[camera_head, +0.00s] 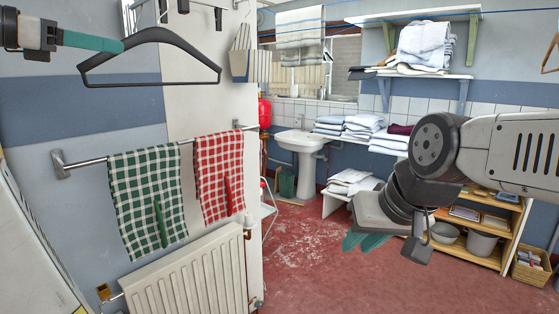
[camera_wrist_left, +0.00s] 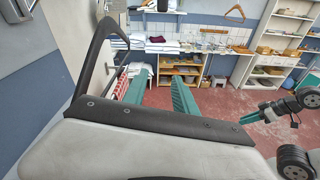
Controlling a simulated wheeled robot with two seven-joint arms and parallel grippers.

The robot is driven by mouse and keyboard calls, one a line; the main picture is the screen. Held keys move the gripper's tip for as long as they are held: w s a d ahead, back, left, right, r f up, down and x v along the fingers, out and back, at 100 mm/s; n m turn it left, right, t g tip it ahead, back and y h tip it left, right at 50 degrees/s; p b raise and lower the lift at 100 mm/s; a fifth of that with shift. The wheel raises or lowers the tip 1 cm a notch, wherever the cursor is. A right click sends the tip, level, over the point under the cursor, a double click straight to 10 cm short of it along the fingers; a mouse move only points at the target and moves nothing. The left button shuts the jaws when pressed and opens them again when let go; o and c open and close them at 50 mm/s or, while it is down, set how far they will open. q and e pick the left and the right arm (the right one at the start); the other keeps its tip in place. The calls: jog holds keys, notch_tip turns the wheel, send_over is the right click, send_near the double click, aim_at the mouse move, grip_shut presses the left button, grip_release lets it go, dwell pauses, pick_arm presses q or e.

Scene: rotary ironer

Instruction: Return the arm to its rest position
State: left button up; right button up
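My left gripper (camera_head: 122,46) reaches in from the upper left, its teal fingers beside the left slope of a black clothes hanger (camera_head: 150,80). In the left wrist view its fingers (camera_wrist_left: 160,75) stand apart with nothing visible between them. The dark hanger (camera_wrist_left: 92,52) shows left of them there; whether it touches a finger I cannot tell. My right gripper (camera_head: 365,242) hangs at the end of my right arm over the red floor, teal fingers pointing down and left. It also shows at the right of the left wrist view (camera_wrist_left: 252,118). Its finger gap is unclear, and no object shows in it.
A green checked towel (camera_head: 147,200) and a red checked towel (camera_head: 219,175) hang on a wall rail (camera_head: 85,162) below the hanger. A white radiator (camera_head: 185,280) is beneath. A sink (camera_head: 303,143) and a low wooden shelf (camera_head: 480,257) stand behind. The middle floor (camera_head: 310,245) is clear.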

pick_arm(q)
jog(key=s+d+f+m+g+y, duration=0.25)
jog(key=d+f+m, duration=0.45)
jog(key=f, duration=0.4)
jog(key=s+d+f+m+g+y, duration=0.1)
jog(key=s+d+f+m+g, duration=0.15)
jog(key=d+f+m, duration=0.55)
jog(key=s+d+f+m+y, duration=0.2)
jog(key=s+f+m, duration=0.1)
jog(key=f+m, duration=0.2)
jog(key=s+d+f+m+g+y, duration=0.1)
jog(key=s+d+f+m+y, duration=0.1)
jog(key=f+m, duration=0.4)
notch_tip(320, 180, down, 4)
jog(key=shift+s+f+y, duration=0.1)
jog(key=shift+s+y, duration=0.35)
jog(key=shift+s, duration=0.25)
jog(key=shift+d, duration=0.1)
